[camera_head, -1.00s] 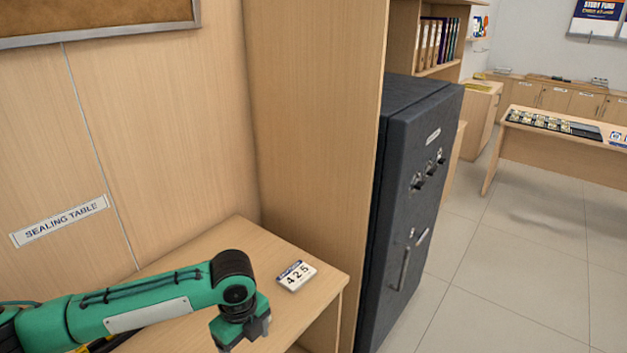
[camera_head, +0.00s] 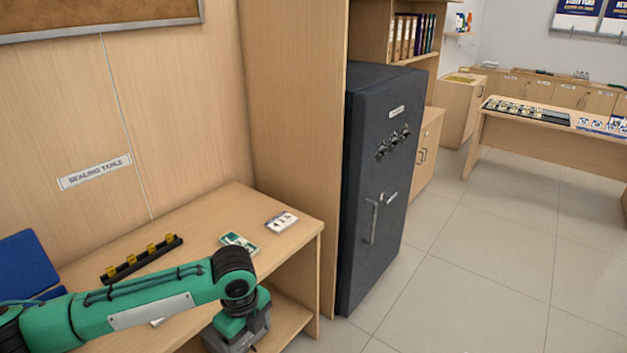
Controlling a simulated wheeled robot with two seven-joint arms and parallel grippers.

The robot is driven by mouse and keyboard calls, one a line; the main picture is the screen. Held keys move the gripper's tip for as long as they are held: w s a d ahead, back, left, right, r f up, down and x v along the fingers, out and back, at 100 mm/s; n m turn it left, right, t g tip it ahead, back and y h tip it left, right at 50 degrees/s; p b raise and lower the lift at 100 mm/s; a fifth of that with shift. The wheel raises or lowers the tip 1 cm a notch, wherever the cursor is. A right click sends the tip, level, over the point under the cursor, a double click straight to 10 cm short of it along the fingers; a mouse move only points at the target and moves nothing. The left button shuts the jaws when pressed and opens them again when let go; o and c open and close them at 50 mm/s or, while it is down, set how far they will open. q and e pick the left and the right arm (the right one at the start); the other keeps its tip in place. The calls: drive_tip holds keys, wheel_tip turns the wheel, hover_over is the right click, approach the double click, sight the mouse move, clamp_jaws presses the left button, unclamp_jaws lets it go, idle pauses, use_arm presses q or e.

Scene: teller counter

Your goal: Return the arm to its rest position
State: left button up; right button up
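My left arm, green with black joints, comes in from the lower left in the head view. It reaches across the front of the wooden sealing table (camera_head: 205,210). My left gripper (camera_head: 238,338) hangs down at the table's front edge, seen from above and behind. Its fingertips are hidden or cut off by the frame's bottom edge, so its opening does not show. My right arm and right gripper are out of view.
On the table lie a white numbered card (camera_head: 281,222), a green-and-white item (camera_head: 239,242), a black rack with yellow clips (camera_head: 142,259) and a blue object (camera_head: 25,262). A dark safe (camera_head: 375,170) stands to the right. Open tiled floor (camera_head: 480,260) lies beyond it.

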use_arm(q)
drive_tip(key=w+d+f+n+t+h, duration=0.1)
drive_tip(key=w+f+n+h, duration=0.1)
drive_tip(key=w+f+n, duration=0.5)
drive_tip(key=w+d+f+n+t+h, duration=0.1)
drive_tip(key=w+f+n+t, duration=0.15)
drive_tip(key=f, duration=0.85)
drive_tip(key=s+a+f+n+y, duration=0.1)
drive_tip(key=s+a+f+n, duration=0.25)
drive_tip(key=f, duration=0.65)
drive_tip(key=s+a+f+n, duration=0.2)
drive_tip(key=a+f+n, duration=0.15)
drive_tip(key=f, duration=0.55)
drive_tip(key=s+a+f+n+g+y, duration=0.1)
drive_tip(key=s+a+f+n, duration=0.15)
drive_tip(key=s+f, duration=0.6)
drive_tip(key=s+a+f+n, duration=0.1)
drive_tip(key=s+a+f, duration=0.3)
drive_tip(key=s, duration=0.8)
drive_tip(key=s+a+f+n+g+y, duration=0.1)
drive_tip(key=s+f, duration=0.7)
drive_tip(key=s, duration=0.2)
drive_tip(key=s+f+n, duration=0.1)
drive_tip(key=s+f, duration=0.2)
drive_tip(key=s, duration=1.3)
drive_tip(key=shift+a+n+g, duration=0.35)
drive_tip(key=shift+n, duration=0.05)
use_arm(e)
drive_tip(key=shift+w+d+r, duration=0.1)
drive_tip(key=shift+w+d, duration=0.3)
